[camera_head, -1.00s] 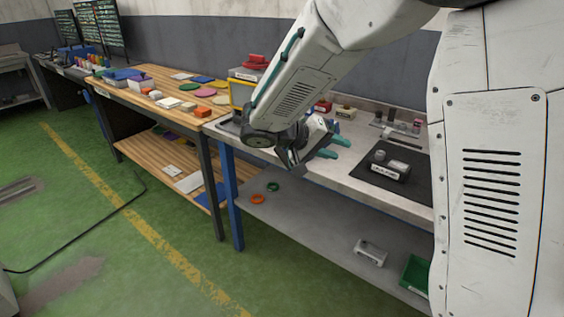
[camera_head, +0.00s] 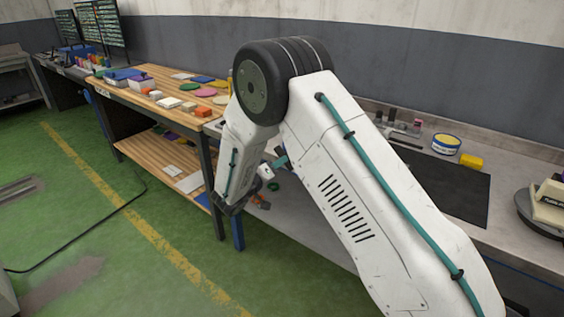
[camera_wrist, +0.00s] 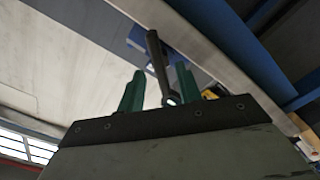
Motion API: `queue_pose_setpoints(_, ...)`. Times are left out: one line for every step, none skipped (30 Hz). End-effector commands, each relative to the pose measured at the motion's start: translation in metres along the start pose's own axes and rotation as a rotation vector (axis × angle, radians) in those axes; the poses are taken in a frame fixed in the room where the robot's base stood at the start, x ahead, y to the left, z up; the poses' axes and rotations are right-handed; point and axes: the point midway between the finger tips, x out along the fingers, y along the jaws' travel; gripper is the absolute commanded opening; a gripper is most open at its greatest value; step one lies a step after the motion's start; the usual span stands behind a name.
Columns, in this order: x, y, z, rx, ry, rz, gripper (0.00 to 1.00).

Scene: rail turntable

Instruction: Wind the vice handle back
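In the wrist view a dark rod with a round end, seemingly the vice handle (camera_wrist: 157,62), stands between the two green fingers of my gripper (camera_wrist: 160,76). The fingers are apart, with a small gap on the rod's left; contact on the right is unclear. Blue metal, probably part of the vice (camera_wrist: 139,38), shows behind the rod. In the head view my gripper (camera_head: 275,166) is low at the bench's left front corner, mostly hidden by my forearm. The vice and handle cannot be made out there.
A wooden bench (camera_head: 150,90) with coloured pieces stands to the left. The green floor in front is open.

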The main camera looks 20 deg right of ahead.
Motion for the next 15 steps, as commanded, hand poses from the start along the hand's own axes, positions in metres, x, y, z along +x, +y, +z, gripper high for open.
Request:
queue_pose_setpoints(0.008,0.000,0.000,0.001,-0.002,0.002,0.35)
queue_pose_setpoints(0.012,0.000,0.000,0.001,-0.001,0.001,0.35)
queue_pose_setpoints(0.017,0.001,0.000,0.001,-0.001,0.002,0.35)
queue_pose_setpoints(0.020,0.001,0.000,0.001,-0.001,0.002,0.35)
queue_pose_setpoints(0.022,0.001,0.000,0.001,-0.002,0.002,0.35)
queue_pose_setpoints(0.024,0.001,0.000,0.000,-0.001,0.002,0.35)
queue_pose_setpoints(0.025,0.001,0.000,0.000,-0.001,0.001,0.35)
queue_pose_setpoints(0.026,0.001,0.000,0.000,-0.001,0.001,0.35)
queue_pose_setpoints(0.027,0.001,0.000,0.000,0.000,0.001,0.35)
queue_pose_setpoints(0.028,0.001,0.000,0.000,0.000,0.000,0.35)
queue_pose_setpoints(0.028,0.001,0.000,0.000,0.000,0.000,0.35)
queue_pose_setpoints(0.028,0.001,0.000,-0.001,0.000,0.000,0.35)
queue_pose_setpoints(0.028,0.001,0.000,-0.001,0.000,0.000,0.35)
queue_pose_setpoints(0.028,0.001,0.000,-0.001,0.000,0.000,0.35)
queue_pose_setpoints(0.028,0.001,0.000,-0.001,0.000,0.000,0.35)
